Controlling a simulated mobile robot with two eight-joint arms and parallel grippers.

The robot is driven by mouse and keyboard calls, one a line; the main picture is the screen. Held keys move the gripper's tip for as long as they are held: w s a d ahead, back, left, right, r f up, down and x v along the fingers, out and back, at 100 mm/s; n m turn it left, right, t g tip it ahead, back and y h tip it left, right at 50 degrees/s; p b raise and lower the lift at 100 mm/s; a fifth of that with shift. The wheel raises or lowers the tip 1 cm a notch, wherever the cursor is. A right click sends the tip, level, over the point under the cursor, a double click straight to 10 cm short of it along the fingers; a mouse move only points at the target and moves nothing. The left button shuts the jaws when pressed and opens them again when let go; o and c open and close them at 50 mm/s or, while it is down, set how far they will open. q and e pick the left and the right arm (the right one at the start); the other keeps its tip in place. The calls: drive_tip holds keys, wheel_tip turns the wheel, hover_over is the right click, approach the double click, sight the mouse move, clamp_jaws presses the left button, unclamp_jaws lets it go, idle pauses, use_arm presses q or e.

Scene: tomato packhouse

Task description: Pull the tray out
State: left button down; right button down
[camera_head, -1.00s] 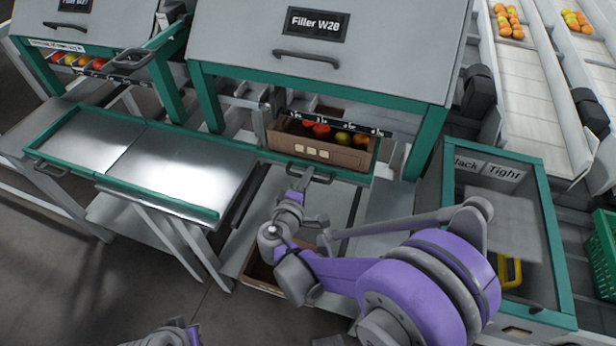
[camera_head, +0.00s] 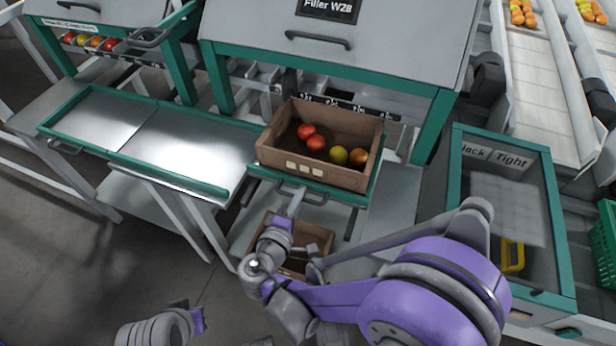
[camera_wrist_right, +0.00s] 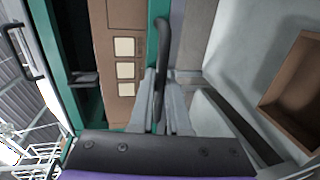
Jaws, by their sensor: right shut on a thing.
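The tray (camera_head: 345,197) is a green-edged shelf under the Filler W28 machine, drawn part way out in the head view. A brown cardboard box (camera_head: 345,176) with several red, orange and yellow-green tomatoes rests on it. My right gripper (camera_head: 297,203) is shut on the dark tray handle (camera_head: 318,199) at the tray's front edge. In the right wrist view the fingers (camera_wrist_right: 161,100) close around the handle (camera_wrist_right: 163,55), beside the green edge and the box side (camera_wrist_right: 122,25). Part of my left arm shows at the bottom of the head view; its gripper is out of sight.
Below the tray sits an empty brown box (camera_head: 318,236). A metal worktop with a green rim (camera_head: 175,180) stands close at left. A green-framed bin marked Slack and Tight (camera_head: 553,225) stands at right. Dark floor (camera_head: 80,250) lies open at lower left.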

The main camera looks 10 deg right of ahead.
drive_tip(key=f+v, duration=0.1)
drive_tip(key=v, duration=0.7)
drive_tip(key=shift+s+a+f, duration=0.2)
drive_tip(key=shift+s+f, duration=0.1)
drive_tip(key=shift+s, duration=0.05)
drive_tip(key=c, duration=0.9)
unclamp_jaws()
